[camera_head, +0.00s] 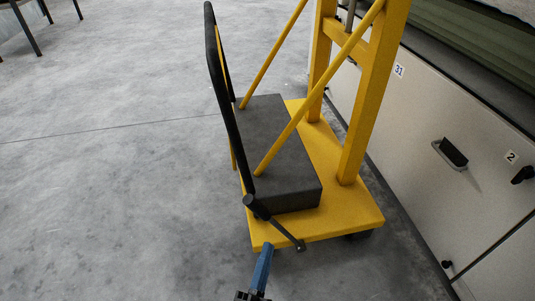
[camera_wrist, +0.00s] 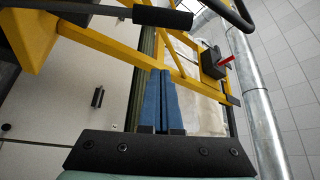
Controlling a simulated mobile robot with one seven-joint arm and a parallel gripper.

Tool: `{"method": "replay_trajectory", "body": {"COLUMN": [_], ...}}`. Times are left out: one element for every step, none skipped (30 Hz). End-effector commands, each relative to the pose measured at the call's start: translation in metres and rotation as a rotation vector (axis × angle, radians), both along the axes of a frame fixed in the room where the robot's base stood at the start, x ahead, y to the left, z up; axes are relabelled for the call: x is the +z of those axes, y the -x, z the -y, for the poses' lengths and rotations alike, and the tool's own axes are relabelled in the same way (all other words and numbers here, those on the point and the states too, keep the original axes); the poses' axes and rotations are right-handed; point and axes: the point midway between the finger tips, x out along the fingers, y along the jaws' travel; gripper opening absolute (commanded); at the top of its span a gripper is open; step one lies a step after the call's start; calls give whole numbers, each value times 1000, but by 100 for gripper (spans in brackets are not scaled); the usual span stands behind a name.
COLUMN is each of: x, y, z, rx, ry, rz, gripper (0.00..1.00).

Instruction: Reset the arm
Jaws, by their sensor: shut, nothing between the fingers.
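My gripper shows at the bottom of the head view (camera_head: 266,250) as a narrow blue shape, in front of the yellow cart's near edge. In the wrist view its two blue fingers (camera_wrist: 161,74) lie side by side, shut, with nothing between them. The dark gripper mount with its screws spans the bottom of that view. Whether the fingers touch the cart cannot be told from the head view.
A yellow wheeled cart (camera_head: 346,222) carries a dark block (camera_head: 285,160), yellow posts and a black handlebar (camera_head: 217,75). A pale machine panel (camera_head: 430,110) runs along the right. Open concrete floor (camera_head: 110,190) lies left. The wrist view shows a metal pipe (camera_wrist: 262,115).

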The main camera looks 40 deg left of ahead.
Motion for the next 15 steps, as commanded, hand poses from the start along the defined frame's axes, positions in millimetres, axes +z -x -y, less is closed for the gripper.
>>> {"method": "replay_trajectory", "body": {"x": [0,0,0,0,0,0,0,0,0,0,0,0,1,5,12], "y": [0,0,0,0,0,0,0,0,0,-1,-1,-1,-1,-3,-8], "z": [0,0,0,0,0,0,0,0,0,0,0,0,0,0,1], "rx": [0,0,0,-1,-1,-1,-1,-1,-1,-1,-1,-1,-2,-3,-9], "ry": [0,0,0,0,0,0,0,0,0,0,0,0,0,2,6], "rz": [0,0,0,0,0,0,0,0,0,0,0,0,2,6,15], "gripper": [0,0,0,0,0,0,0,0,0,0,0,0,0,0,0]}}
